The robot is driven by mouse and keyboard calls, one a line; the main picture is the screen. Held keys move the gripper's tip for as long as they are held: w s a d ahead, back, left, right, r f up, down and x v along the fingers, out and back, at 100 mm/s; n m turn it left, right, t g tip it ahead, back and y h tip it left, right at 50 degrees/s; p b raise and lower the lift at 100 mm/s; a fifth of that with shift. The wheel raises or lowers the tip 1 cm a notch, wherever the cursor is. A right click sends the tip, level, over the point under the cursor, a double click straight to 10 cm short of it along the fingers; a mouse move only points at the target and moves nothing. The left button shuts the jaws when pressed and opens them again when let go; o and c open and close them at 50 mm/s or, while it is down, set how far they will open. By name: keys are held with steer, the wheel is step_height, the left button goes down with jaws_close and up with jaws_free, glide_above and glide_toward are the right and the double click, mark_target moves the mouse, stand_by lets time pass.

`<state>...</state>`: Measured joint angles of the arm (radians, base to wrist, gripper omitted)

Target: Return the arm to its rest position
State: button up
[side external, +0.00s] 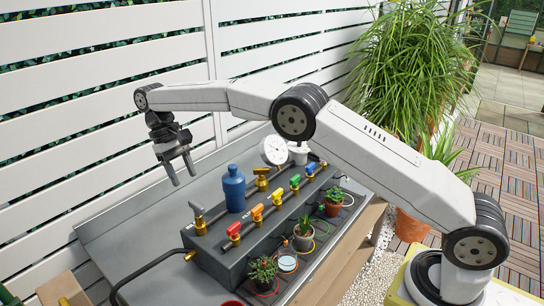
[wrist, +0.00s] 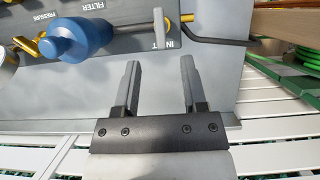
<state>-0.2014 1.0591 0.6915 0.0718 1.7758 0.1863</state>
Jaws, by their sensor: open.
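My gripper (side external: 182,174) hangs in the air above the back left part of the grey bench (side external: 107,236) in the side external view. Its fingers point down and stand apart with nothing between them. In the wrist view the two fingers of my gripper (wrist: 160,82) are also apart and empty. A blue bottle-shaped filter (side external: 234,190) stands on the dark manifold box (side external: 207,262), to the right of my gripper and clear of it. The filter (wrist: 75,40) also shows at the upper left of the wrist view.
Coloured valves, including a red one (side external: 233,229), line the box. A white dial gauge (side external: 275,150) stands at its back. Small potted plants, one a cactus (side external: 304,228), stand along the front. A white slatted fence (side external: 100,70) runs behind the bench. A large leafy plant (side external: 395,65) stands behind my arm.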

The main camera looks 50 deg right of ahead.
steer(key=shift+r, duration=0.15)
steer(key=shift+d, duration=0.15)
stand_by(0.4)
steer(key=s+d+f+t, duration=0.2)
steer(key=s+d, duration=0.2)
steer(key=s, duration=0.5)
steer(key=s+d+f+t, duration=0.2)
steer(key=s+d, duration=0.2)
steer(key=s, duration=0.5)
steer(key=s+d+f+t, duration=0.2)
steer(key=s+d+t, duration=0.1)
steer(key=s, duration=0.6)
steer(key=shift+d+f, duration=0.15)
steer(key=shift+d, duration=0.5)
